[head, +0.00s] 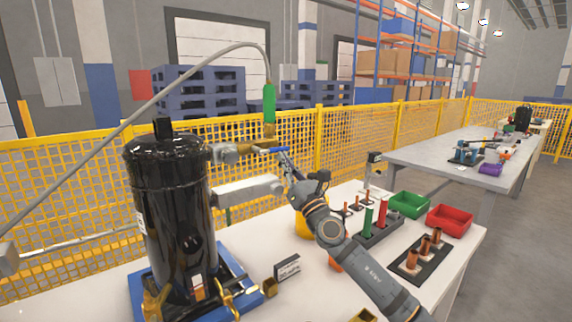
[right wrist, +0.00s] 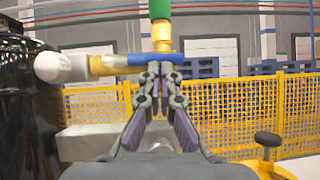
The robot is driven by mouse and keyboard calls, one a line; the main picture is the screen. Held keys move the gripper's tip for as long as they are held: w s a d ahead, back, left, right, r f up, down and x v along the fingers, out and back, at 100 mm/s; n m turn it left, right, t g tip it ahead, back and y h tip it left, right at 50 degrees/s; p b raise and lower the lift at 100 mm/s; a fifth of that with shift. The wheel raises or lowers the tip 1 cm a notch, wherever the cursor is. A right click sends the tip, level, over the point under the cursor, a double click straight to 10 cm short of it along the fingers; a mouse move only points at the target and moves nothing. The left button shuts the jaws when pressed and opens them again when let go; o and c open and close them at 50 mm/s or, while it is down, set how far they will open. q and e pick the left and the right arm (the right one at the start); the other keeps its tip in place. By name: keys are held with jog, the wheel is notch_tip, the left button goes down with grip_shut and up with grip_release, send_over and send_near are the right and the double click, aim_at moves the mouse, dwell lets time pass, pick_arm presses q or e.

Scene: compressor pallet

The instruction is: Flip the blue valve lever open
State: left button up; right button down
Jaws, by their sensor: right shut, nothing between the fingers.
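The blue valve lever (head: 272,149) lies roughly level at the brass valve beside the top of the black compressor tank (head: 172,205). In the right wrist view the lever (right wrist: 135,60) runs level across the picture, below a brass fitting (right wrist: 161,38) and a green hose end (right wrist: 160,9). The green part (head: 269,103) stands upright above the valve in the head view. My right gripper (head: 283,156) is shut and empty, with its tips at the lever's right part. In the right wrist view its fingertips (right wrist: 160,68) meet just below the lever; contact is unclear. My left gripper is not in view.
A grey hose (head: 190,58) arcs from the green part to the left. A yellow mesh fence (head: 360,138) stands behind. On the white table are a green bin (head: 409,205), a red bin (head: 450,219) and a tray with copper parts (head: 421,258).

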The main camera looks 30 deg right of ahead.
jog(key=v, duration=0.7)
jog(key=shift+s, duration=0.2)
jog(key=shift+f, duration=0.1)
